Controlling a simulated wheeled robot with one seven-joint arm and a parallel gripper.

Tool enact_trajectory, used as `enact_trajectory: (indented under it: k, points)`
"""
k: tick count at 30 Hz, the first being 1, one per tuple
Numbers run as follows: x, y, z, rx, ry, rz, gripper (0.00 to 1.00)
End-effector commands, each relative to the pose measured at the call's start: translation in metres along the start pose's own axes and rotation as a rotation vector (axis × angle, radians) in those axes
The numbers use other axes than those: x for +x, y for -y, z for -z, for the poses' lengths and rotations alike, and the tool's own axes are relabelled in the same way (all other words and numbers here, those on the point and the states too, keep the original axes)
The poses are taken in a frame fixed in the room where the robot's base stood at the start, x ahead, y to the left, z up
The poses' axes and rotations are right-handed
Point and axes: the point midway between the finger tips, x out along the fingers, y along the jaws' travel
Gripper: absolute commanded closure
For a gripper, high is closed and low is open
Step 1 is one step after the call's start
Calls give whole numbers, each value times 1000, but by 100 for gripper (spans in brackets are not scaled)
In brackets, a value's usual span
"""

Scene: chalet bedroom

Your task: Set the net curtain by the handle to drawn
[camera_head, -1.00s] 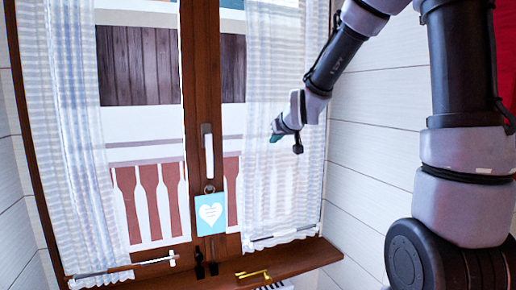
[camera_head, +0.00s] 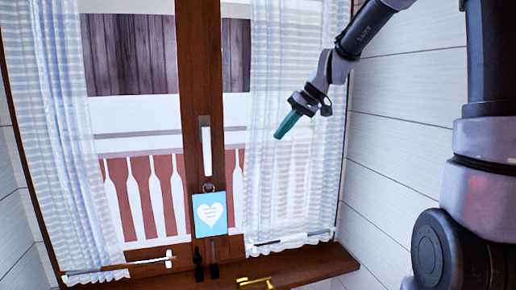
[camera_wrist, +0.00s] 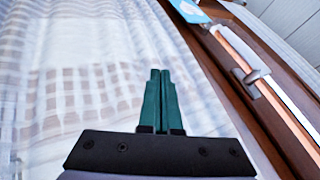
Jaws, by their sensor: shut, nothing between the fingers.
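Two sheer white net curtains hang at the window, a left one (camera_head: 72,150) and a right one (camera_head: 262,190), each gathered to its own side with the middle glass bare. Thin rod-like handles lie at their lower edges, the left one (camera_head: 120,267) and the right one (camera_head: 280,240). My gripper (camera_head: 278,136) is shut and empty in front of the right curtain, above its lower handle and apart from it. In the wrist view its teal fingers (camera_wrist: 161,75) are together, with sheer cloth (camera_wrist: 90,50) behind them.
A white window handle (camera_head: 206,150) is on the wooden middle post, with a blue heart card (camera_head: 210,228) hanging below. A brass-coloured catch (camera_head: 255,282) is by the wooden sill (camera_head: 315,265). A panelled wall (camera_head: 395,130) stands to the right.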

Motion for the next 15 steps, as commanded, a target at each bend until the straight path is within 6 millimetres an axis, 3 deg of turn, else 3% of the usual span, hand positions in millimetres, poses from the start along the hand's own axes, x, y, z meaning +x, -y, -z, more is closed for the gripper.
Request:
enact_trajectory:
  k: [9,15]
  points:
    - [68,3,-2,-1,5,2,100]
    - [78,28,-1,-3,1,0,100]
